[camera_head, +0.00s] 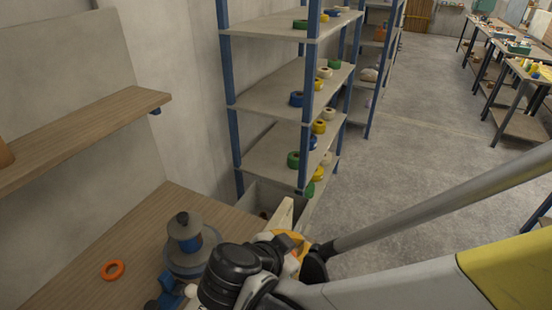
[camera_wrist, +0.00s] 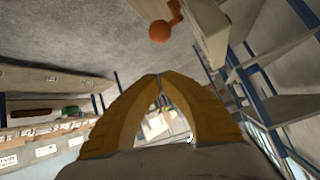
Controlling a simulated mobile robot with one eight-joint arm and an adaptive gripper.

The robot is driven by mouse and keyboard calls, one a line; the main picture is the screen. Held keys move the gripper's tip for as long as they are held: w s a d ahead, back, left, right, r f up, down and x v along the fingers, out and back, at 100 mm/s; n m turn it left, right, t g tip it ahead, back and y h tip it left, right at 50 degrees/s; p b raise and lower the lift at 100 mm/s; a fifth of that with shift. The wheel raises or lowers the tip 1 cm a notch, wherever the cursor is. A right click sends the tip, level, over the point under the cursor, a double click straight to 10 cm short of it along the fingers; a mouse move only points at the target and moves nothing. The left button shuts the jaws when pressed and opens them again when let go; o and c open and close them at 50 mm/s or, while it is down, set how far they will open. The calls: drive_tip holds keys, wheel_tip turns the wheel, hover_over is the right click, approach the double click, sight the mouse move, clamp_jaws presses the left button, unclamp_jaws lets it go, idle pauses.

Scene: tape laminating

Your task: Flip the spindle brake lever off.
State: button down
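The spindle (camera_head: 186,235) stands on the wooden bench at lower left in the head view, with grey discs and a blue band. In the wrist view, an orange ball knob on a short orange arm (camera_wrist: 160,30) is beside a pale beam, beyond my fingertips; it looks like the brake lever, but its position is hard to tell. My gripper (camera_wrist: 158,77) has yellow fingers that meet at the tips, with nothing between them. In the head view my gripper (camera_head: 296,243) is right of the spindle, partly hidden by my wrist. It appears apart from the knob.
An orange ring (camera_head: 112,270) lies on the wooden bench (camera_head: 75,260). A wooden wall shelf (camera_head: 80,137) is above it. A blue-posted rack (camera_head: 270,95) with several tape rolls stands behind my gripper. A pale upright piece (camera_head: 286,216) is close to my gripper. Open floor lies to the right.

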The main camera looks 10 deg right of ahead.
drive_tip(key=v, duration=0.3)
drive_tip(key=p+v, duration=0.1)
drive_tip(key=v, duration=0.1)
drive_tip(key=shift+s+a+f, duration=0.1)
drive_tip(key=shift+s+f, duration=0.25)
drive_tip(key=shift+f, duration=0.1)
drive_tip(key=d+r+n+y, duration=0.4)
drive_tip(key=d+n+y, duration=0.3)
drive_tip(key=d+n, duration=0.3)
drive_tip(key=shift+w+r+n+b, duration=0.2)
drive_tip(key=shift+w+n+b, duration=0.1)
drive_tip(key=shift+n, duration=0.8)
